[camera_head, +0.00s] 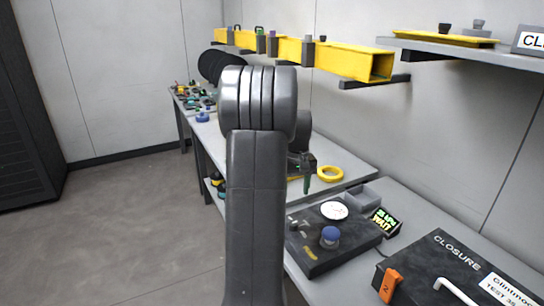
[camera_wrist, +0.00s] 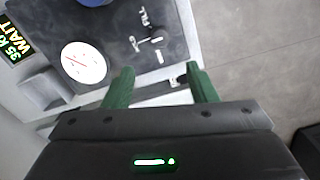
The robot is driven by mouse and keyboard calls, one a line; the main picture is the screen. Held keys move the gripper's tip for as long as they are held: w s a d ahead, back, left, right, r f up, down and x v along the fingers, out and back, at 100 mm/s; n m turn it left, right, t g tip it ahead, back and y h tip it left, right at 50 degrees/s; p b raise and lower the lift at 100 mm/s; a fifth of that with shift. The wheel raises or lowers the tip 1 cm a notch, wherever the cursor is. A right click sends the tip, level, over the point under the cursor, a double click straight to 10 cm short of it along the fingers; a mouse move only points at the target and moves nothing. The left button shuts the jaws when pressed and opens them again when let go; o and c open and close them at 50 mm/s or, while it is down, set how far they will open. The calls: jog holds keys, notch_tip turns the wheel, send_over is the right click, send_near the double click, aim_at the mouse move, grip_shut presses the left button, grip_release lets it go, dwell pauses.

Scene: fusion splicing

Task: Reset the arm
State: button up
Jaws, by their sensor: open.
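My arm (camera_head: 256,180) rises through the middle of the head view and hides part of the bench behind it. My gripper (camera_head: 306,180) points down beyond the arm, with a green fingertip showing. In the wrist view my gripper (camera_wrist: 162,86) has its two green fingers spread apart, with nothing between them. Past the fingers lies a dark panel box (camera_wrist: 180,25) with a round white gauge (camera_wrist: 84,62) and a lever. In the head view the panel box (camera_head: 360,243) carries a blue knob (camera_head: 330,235) and sits below and right of my gripper.
A small display (camera_head: 385,221) reading "WAIT" stands beside the panel box. A black closure case (camera_head: 425,265) with an orange latch (camera_head: 390,284) is at lower right. A yellow ring (camera_head: 330,173) lies on the bench. Yellow wall ducting (camera_head: 340,60) runs above. The floor at left is clear.

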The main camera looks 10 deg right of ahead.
aim_at(293, 223)
notch_tip(293, 223, down, 13)
jog(key=shift+f+p, duration=0.1)
jog(key=shift+p, duration=0.2)
dwell(0.4)
notch_tip(293, 223, up, 14)
notch_tip(293, 223, down, 14)
jog(key=shift+r, duration=0.1)
jog(key=m+p, duration=0.2)
jog(key=m, duration=0.4)
jog(key=m+p, duration=0.3)
jog(key=m, duration=0.3)
jog(key=shift+r+b, duration=0.6)
jog(key=shift+r, duration=3)
